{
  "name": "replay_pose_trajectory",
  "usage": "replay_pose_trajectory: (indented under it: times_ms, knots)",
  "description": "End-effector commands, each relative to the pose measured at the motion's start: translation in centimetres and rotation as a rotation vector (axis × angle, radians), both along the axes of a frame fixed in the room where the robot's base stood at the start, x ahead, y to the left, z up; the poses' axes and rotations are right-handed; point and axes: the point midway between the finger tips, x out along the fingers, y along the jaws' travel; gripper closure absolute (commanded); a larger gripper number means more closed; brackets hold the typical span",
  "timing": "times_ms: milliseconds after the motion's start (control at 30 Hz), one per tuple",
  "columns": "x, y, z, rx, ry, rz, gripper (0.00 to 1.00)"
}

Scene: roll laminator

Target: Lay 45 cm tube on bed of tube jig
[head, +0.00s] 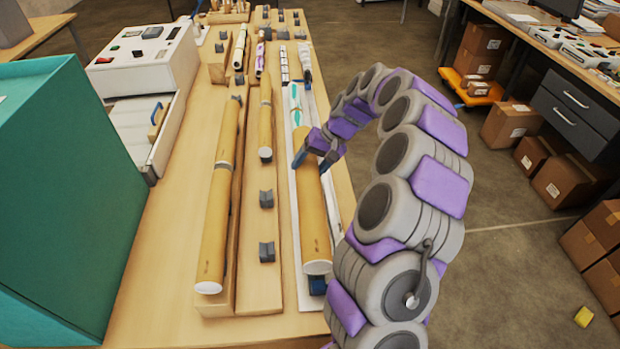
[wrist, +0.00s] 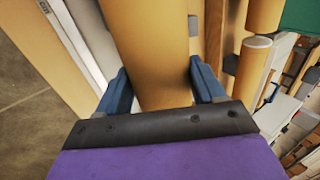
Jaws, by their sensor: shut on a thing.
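My gripper (head: 312,150) is shut on a thick tan cardboard tube (head: 313,215) near the tube's far end. The tube also shows between the two blue fingers in the wrist view (wrist: 150,45). It lies lengthwise along the white-edged jig (head: 290,240) at the right of the table, with its white-capped near end over a dark blue block (head: 317,285). I cannot tell whether the tube touches the bed all along. Beyond my gripper, the jig holds a white and teal piece (head: 296,100).
Long tan tubes (head: 218,215) lie on a wooden rack to the left, with a shorter tube (head: 265,125) beside them. Empty grey cradles (head: 266,225) stand between. A green box (head: 60,190) and a white laminator (head: 145,60) are at far left.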

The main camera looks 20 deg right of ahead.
Motion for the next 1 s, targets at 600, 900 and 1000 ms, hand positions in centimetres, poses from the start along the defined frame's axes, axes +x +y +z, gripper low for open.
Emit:
replay_pose_trajectory:
  times_ms: [600, 900, 1000]
  knots:
    - [1.5, -0.3, -1.1, 0.001, 0.0, 0.017, 0.68]
    - [1.5, -0.3, -4.3, 0.0, -0.001, 0.016, 0.68]
    - [1.5, -0.3, -5.4, 0.0, 0.0, 0.016, 0.68]
